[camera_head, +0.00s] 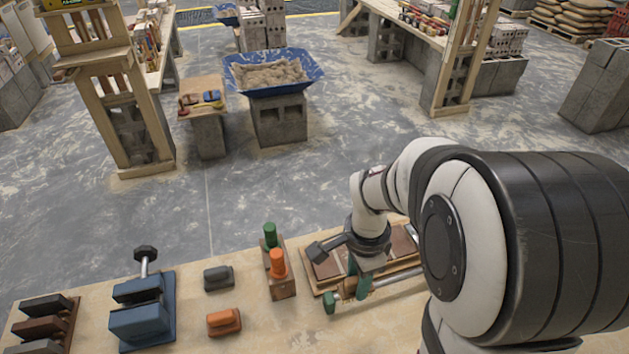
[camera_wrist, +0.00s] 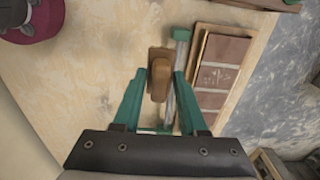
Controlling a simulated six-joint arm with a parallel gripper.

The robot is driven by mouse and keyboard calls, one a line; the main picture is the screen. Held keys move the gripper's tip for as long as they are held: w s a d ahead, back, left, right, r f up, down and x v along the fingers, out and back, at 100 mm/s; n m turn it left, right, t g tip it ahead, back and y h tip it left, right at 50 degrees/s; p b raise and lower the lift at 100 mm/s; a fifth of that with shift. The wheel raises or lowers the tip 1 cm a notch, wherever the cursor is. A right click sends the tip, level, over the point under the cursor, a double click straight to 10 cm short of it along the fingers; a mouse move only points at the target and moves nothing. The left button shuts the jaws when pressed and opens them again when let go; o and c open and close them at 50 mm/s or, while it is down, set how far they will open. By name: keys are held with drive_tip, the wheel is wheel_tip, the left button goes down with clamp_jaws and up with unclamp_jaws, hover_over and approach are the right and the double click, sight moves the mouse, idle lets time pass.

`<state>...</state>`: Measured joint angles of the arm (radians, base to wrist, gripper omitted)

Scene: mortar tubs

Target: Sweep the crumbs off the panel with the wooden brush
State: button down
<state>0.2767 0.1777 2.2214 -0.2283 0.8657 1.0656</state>
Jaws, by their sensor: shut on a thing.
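The bristles are hidden. The panel (camera_wrist: 240,75) is a wooden frame with brown tiles, to the right of the brush. It also shows in the head view (camera_head: 325,268), partly hidden by my arm. Small pale specks, possibly crumbs (camera_wrist: 214,78), show on a tile. The brush appears beside the panel, not over it.
A metal bar with green ends (camera_wrist: 182,80) lies between brush and panel. Left of the panel stand green (camera_head: 270,235) and orange (camera_head: 278,262) handled tools in a wooden block, then grey (camera_head: 218,277) and orange (camera_head: 224,321) pieces and a blue vise-like block (camera_head: 140,318).

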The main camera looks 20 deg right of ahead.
drive_tip(key=w+d, duration=0.4)
drive_tip(key=w, duration=0.3)
drive_tip(key=w+d, duration=0.4)
drive_tip(key=w, duration=0.4)
drive_tip(key=shift+s+a+f, duration=0.15)
drive_tip(key=shift+f, duration=2)
drive_tip(key=shift+s+a+f, duration=0.1)
drive_tip(key=shift+f, duration=2.05)
drive_tip(key=shift+a+f, duration=0.15)
drive_tip(key=shift+a, duration=3.6)
drive_tip(key=shift+s+d, duration=0.1)
drive_tip(key=shift+s, duration=0.35)
drive_tip(key=shift+d, duration=3.75)
drive_tip(key=shift+s+a, duration=0.35)
drive_tip(key=shift+a, duration=3.45)
wheel_tip(320, 180, up, 8)
drive_tip(key=shift+s+r, duration=0.15)
drive_tip(key=shift+r, duration=0.05)
